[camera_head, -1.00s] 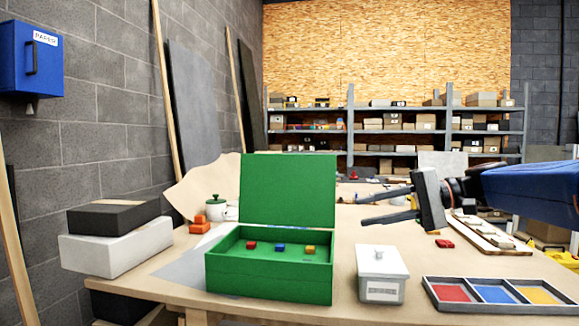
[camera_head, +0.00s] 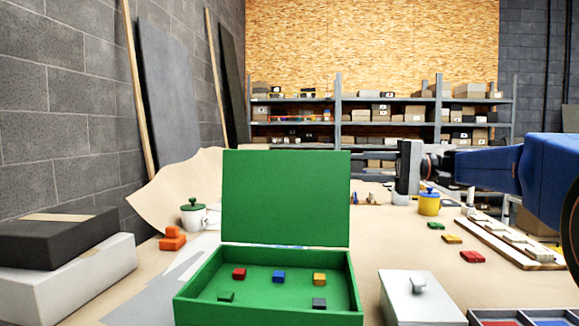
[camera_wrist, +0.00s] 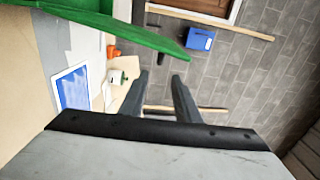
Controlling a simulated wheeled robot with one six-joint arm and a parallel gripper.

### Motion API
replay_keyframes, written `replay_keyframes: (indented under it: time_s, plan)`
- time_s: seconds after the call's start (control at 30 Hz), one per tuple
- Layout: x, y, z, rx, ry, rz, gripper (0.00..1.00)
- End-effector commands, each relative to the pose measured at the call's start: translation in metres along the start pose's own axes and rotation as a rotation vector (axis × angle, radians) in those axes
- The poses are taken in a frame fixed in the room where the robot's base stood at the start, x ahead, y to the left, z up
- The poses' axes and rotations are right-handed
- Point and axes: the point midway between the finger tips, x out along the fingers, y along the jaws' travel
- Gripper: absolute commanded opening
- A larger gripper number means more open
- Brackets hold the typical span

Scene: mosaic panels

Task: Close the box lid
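The green box (camera_head: 268,310) stands on the table in the head view, with several small coloured blocks inside. Its green lid (camera_head: 286,198) is open and stands nearly upright at the back edge. My gripper's dark body shows to the right of the lid in the head view, its fingers hard to make out there. In the wrist view my gripper (camera_wrist: 160,76) is open, with two dark fingers apart and nothing between them. A green edge, seemingly the lid (camera_wrist: 130,35), crosses the upper left there, apart from the fingers.
A white lidded box (camera_head: 420,300) stands close right of the green box. Black and white boxes (camera_head: 62,275) are at the left. A green-lidded pot (camera_head: 193,216) and orange blocks (camera_head: 172,239) are behind left. A yellow pot (camera_head: 429,204) stands at the right.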

Motion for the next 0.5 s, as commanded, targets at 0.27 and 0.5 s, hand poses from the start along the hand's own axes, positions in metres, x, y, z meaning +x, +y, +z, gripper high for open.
replay_keyframes:
  time_s: [0.27,0.5]
  plan:
    - [0.04,0.0,0.001,0.001,-0.003,0.0,0.29]
    - [0.076,0.001,0.001,0.001,-0.002,0.001,0.29]
